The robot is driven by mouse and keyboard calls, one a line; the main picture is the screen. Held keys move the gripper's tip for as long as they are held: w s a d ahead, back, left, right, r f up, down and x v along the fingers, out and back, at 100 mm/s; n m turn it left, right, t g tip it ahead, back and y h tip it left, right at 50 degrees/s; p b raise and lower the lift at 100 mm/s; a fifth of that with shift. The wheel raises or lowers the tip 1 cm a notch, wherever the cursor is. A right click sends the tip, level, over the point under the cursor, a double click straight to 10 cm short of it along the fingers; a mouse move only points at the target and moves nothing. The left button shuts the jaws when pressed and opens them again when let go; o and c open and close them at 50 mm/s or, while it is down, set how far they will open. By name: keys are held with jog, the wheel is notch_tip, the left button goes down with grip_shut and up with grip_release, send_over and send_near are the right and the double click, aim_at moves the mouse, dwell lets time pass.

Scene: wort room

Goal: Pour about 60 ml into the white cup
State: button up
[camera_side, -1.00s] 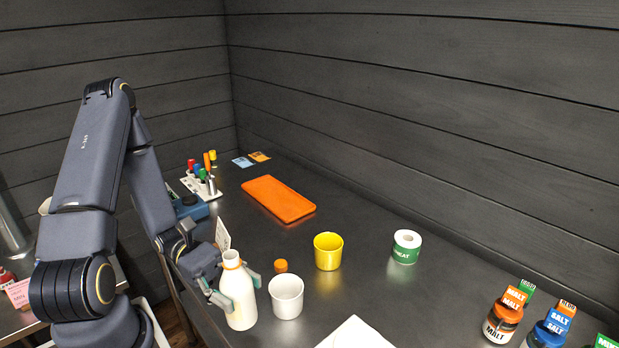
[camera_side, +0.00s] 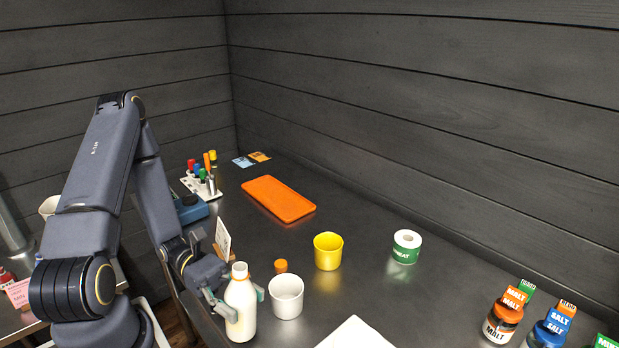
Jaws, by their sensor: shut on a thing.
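A white cup (camera_side: 286,299) stands upright on the dark table. My gripper (camera_side: 243,302) is shut around a white bottle (camera_side: 240,322) with an orange ring at its neck. The bottle is upright and just left of the cup, with no liquid seen leaving it. Its mouth is uncapped. Whether its base touches the table is hard to tell. An orange cap (camera_side: 281,266) lies on the table behind the cup. The insides of the bottle and the lower cup are hidden.
A yellow cup (camera_side: 328,252) and a green-and-white roll (camera_side: 406,247) stand behind and to the right. An orange tray (camera_side: 278,199) lies further back. Labelled jars (camera_side: 503,322) stand at right. A white sheet (camera_side: 355,336) lies at the front. The table's middle right is clear.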

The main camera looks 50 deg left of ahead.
jog(key=shift+w+n+y, duration=0.25)
jog(key=shift+n+y, duration=0.05)
jog(key=shift+n, duration=0.9)
jog(key=n, duration=0.2)
jog(key=w+n+g, duration=0.1)
jog(key=shift+w+f+y, duration=0.1)
jog(key=shift+f+y, duration=0.15)
jog(key=shift+y, duration=0.05)
jog(key=f+n, duration=0.1)
jog(key=n, duration=0.1)
jog(key=s+n+g, duration=0.1)
jog(key=n, duration=0.1)
jog(key=shift+s+f+g+y, duration=0.2)
jog(key=shift+f+g+y, duration=0.1)
jog(key=shift+f, duration=0.1)
jog(key=shift+s+n, duration=0.1)
jog(key=shift+n, duration=0.7)
jog(key=shift+w+r+n+g, duration=0.45)
jog(key=shift+r+n+g, duration=0.05)
jog(key=shift+r+n, duration=0.15)
jog(key=shift+r, duration=0.15)
jog(key=shift+r+n+g, duration=0.4)
jog(key=shift+r+n, duration=0.15)
jog(key=shift+n, duration=0.2)
jog(key=shift+s+r, duration=0.1)
jog(key=shift+s, duration=0.2)
jog(key=shift+r+n, duration=0.3)
jog(key=shift+n, duration=0.2)
